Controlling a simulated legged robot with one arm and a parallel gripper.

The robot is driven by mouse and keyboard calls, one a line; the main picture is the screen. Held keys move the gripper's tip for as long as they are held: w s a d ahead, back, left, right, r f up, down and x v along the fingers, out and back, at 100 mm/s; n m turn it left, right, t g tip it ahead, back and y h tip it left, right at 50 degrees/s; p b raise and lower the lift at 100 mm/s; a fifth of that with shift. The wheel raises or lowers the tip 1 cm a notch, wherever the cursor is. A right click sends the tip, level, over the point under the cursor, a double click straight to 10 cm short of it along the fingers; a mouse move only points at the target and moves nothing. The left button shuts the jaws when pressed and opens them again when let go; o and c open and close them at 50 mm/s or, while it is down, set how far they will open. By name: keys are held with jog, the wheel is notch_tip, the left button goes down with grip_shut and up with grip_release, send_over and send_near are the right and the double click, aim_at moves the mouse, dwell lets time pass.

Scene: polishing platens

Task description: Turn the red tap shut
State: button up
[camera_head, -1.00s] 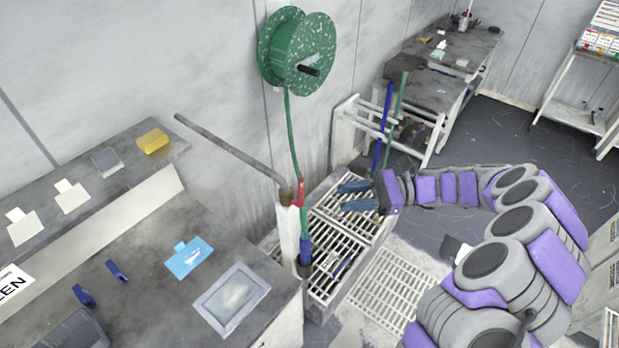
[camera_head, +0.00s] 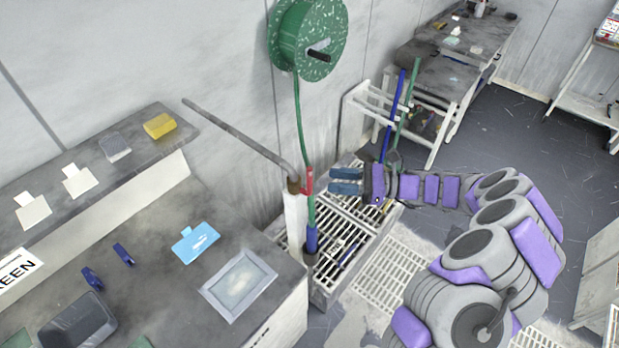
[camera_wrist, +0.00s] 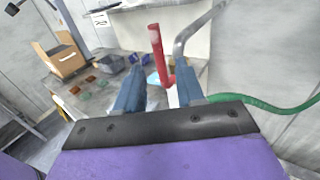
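The red tap (camera_head: 308,181) is a small red lever on top of the white post, beside the bent grey pipe and the green hose. My gripper (camera_head: 346,181) is just right of it at about the same height, with its blue fingers pointing left at the tap. In the wrist view the red tap (camera_wrist: 158,55) stands up between and beyond the two blue fingers of my gripper (camera_wrist: 160,88). The fingers are apart with a gap between them. I cannot tell whether either finger touches the tap.
The green hose (camera_head: 300,125) hangs from a green reel (camera_head: 308,40) on the wall. The grey pipe (camera_head: 240,132) slants up to the left. A grated basin (camera_head: 350,240) lies below my gripper. A workbench (camera_head: 150,235) with several small items stands left.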

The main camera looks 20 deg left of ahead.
aim_at(310, 191)
jog(key=a, duration=0.2)
jog(key=s+a, duration=0.1)
jog(key=a, duration=0.4)
jog(key=shift+s+a, duration=0.25)
jog(key=shift+s, duration=0.05)
grip_shut()
